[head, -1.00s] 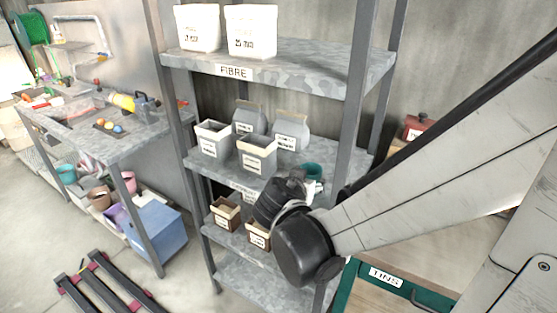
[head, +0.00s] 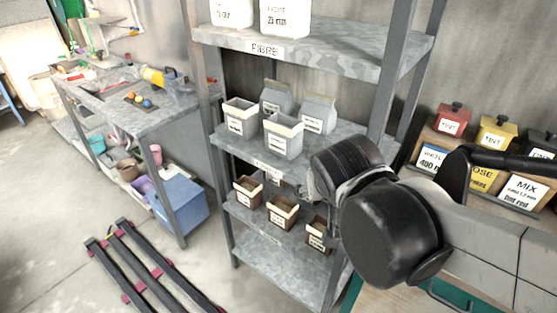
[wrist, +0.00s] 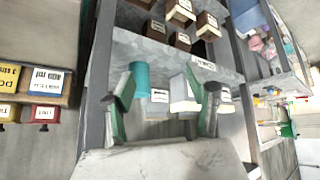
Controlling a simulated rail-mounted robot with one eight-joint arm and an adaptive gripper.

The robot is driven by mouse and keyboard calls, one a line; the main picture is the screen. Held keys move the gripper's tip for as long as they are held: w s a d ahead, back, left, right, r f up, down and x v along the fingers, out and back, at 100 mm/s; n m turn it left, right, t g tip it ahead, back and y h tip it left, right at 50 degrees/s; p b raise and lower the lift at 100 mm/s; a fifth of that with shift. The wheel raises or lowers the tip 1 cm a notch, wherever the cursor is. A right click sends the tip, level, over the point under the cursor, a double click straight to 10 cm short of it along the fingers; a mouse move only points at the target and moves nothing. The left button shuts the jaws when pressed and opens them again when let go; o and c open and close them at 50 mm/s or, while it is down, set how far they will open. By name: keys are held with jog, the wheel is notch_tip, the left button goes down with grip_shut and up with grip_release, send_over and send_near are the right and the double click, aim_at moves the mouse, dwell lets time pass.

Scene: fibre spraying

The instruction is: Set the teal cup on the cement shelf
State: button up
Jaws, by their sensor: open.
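The teal cup (wrist: 139,80) shows in the wrist view, which is upside down. It appears to stand on the middle shelf (wrist: 170,58), near its front edge and beside the pale boxes. The shelf's edge label shows in the head view (head: 268,170) but is hard to read there. My gripper (wrist: 166,108) is open and empty, with its fingers spread toward that shelf. The cup shows between the fingers, close to the left one; I cannot tell the exact gap. In the head view my wrist hides the cup and the fingertips.
Pale boxes (head: 283,135) and grey bags (head: 317,113) share the middle shelf. Brown tubs (head: 282,211) stand on the shelf below. The fibre shelf (head: 320,48) is overhead, and a rack post (head: 391,75) stands close to my wrist. Tint tins (head: 452,119) are at right.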

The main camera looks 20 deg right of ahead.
jog(key=s+a+r+n+y, duration=0.2)
jog(key=s+a, duration=0.2)
jog(key=shift+s+n+y, duration=0.25)
jog(key=shift+n+y, duration=0.05)
jog(key=shift+a, duration=0.1)
dwell(1.0)
